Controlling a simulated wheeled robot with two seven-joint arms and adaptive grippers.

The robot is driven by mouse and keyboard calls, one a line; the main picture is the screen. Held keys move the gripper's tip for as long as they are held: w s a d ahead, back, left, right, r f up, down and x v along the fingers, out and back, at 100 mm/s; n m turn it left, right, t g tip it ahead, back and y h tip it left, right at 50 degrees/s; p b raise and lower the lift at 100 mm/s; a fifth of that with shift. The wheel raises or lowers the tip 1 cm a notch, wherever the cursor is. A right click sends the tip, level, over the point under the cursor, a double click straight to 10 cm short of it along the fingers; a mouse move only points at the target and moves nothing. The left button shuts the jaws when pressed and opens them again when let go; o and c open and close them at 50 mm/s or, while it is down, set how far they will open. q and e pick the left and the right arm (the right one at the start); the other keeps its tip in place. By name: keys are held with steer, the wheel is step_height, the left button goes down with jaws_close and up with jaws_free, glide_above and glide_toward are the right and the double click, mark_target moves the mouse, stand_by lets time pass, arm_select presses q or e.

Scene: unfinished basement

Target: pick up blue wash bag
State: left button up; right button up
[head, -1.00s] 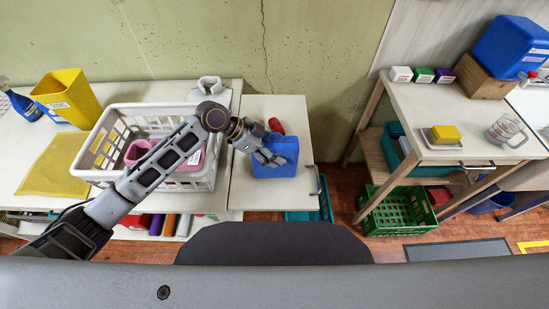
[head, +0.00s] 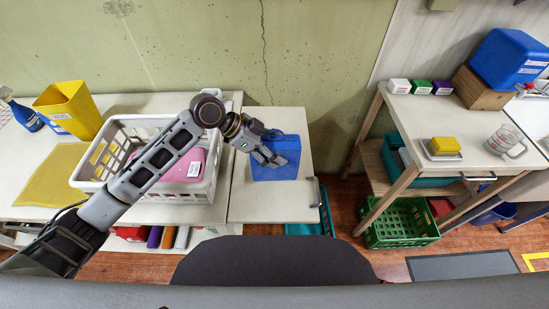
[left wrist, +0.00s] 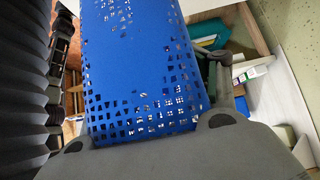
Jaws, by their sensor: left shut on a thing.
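The blue wash bag (head: 288,164) is upright over the small side table (head: 250,205) in the head view. My left gripper (head: 268,156) is shut on it from the upper left. I cannot tell whether its bottom touches the table. In the left wrist view the bag (left wrist: 140,65) fills the middle as a blue sheet with many small holes. A gripper finger (left wrist: 222,105) shows at its right side, and part of the gripper covers its near edge. My right gripper is not in view.
A white basket (head: 140,190) with a pink item (head: 190,166) stands left of the bag, under my left arm. A yellow bin (head: 72,108) is farther left. A wooden cart (head: 435,120) with several items stands right, above a green crate (head: 400,222). The small table's front is clear.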

mark_target(274, 141)
arm_select(q)
step_height(274, 141, up, 4)
steer(key=shift+f, duration=0.1)
steer(key=shift+r, duration=0.25)
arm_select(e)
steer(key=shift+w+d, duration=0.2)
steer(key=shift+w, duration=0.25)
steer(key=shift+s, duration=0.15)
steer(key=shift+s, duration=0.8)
